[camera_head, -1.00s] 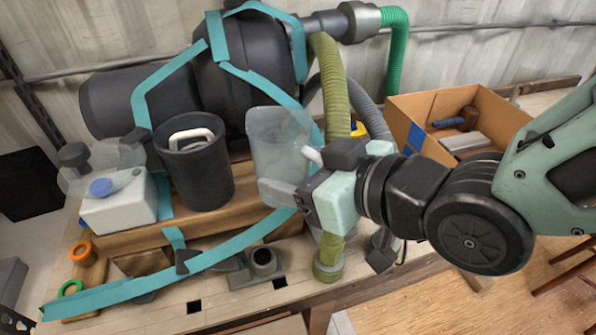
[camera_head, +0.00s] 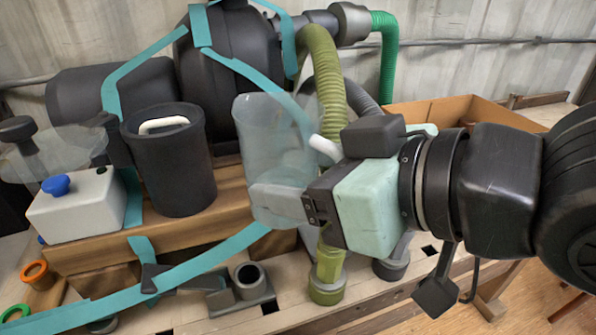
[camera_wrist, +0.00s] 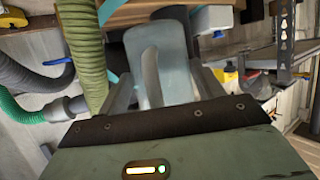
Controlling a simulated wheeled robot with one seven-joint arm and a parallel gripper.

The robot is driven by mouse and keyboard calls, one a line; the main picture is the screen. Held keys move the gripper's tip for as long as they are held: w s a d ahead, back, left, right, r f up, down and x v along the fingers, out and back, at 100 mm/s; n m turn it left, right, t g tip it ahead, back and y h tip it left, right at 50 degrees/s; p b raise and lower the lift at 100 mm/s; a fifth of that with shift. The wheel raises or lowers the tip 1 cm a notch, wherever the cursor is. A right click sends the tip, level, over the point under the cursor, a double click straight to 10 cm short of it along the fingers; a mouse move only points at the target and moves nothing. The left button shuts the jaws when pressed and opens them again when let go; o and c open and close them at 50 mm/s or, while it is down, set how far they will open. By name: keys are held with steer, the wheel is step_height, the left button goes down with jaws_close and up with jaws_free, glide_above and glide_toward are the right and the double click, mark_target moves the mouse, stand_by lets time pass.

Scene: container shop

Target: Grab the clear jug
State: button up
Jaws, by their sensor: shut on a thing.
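My gripper (camera_head: 283,203) reaches in from the right, with a grey finger across the jug's lower front. In the wrist view the jug (camera_wrist: 160,50) lies between the two fingers of my gripper (camera_wrist: 155,90), with its handle facing the camera. My gripper is shut on the jug. I cannot tell whether the jug touches the wooden shelf.
A dark bucket (camera_head: 170,165) with a white handle stands close left, beside a white box (camera_head: 78,205) with a blue knob. An olive ribbed hose (camera_head: 326,85) runs right behind the jug. A cardboard box (camera_head: 450,108) sits behind my arm. Teal straps cross the bench.

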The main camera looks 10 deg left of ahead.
steer(key=shift+s+d+b, duration=0.45)
steer(key=shift+s+b, duration=0.15)
steer(key=shift+s, duration=0.15)
steer(key=shift+s+d+b, duration=0.45)
steer(key=shift+s+b, duration=0.1)
steer(key=shift+s, duration=0.2)
steer(key=shift+r, duration=0.1)
